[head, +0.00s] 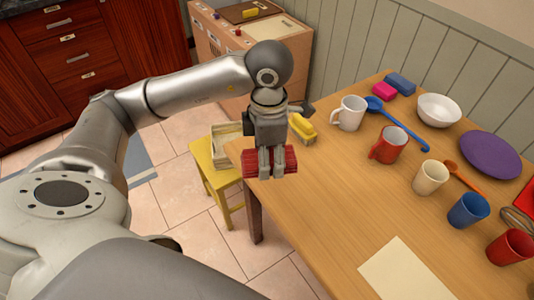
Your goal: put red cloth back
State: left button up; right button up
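The red cloth (290,160), a ribbed folded bundle, is at the left corner of the wooden table (335,215). My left gripper (271,176) points down right at the cloth, its fingers close together and overlapping the cloth's middle. The cloth shows on both sides of the fingers. I cannot tell whether the fingers grip it or only stand in front of it, nor whether the cloth rests on the table or hangs just above. My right gripper is not in view.
A yellow block-like item (303,130) lies just behind the gripper. A white mug (349,113), red mug (388,145), blue spoon (405,132) and several other dishes fill the right side. A yellow stool (207,165) bearing a pale crate (228,143) stands left.

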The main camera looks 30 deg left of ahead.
pick_arm(q)
jog(key=n, duration=0.4)
jog(key=a+f+n+b, duration=0.1)
jog(key=shift+w+a+n, duration=0.1)
jog(key=shift+w+n, duration=0.1)
jog(key=shift+n, duration=0.2)
jog(key=n, duration=0.3)
jog(key=shift+w+a+n, duration=0.2)
jog(key=shift+a+n, duration=0.1)
jog(key=w+a+f, duration=0.2)
jog(key=w+f, duration=0.1)
jog(key=w+a+f, duration=0.2)
jog(key=w+f, duration=0.1)
jog(key=w, duration=0.1)
jog(key=w+a+f+p, duration=0.1)
jog(key=w+a+f, duration=0.1)
jog(key=w, duration=0.2)
jog(key=shift+a+f, duration=0.35)
jog(key=shift+f, duration=0.05)
jog(key=shift+w+a+f, duration=0.2)
jog(key=shift+w+f, duration=0.15)
jog(key=shift+f, duration=0.2)
notch_tip(320, 180, down, 3)
jog(key=shift+f+p, duration=0.1)
jog(key=shift+p, duration=0.35)
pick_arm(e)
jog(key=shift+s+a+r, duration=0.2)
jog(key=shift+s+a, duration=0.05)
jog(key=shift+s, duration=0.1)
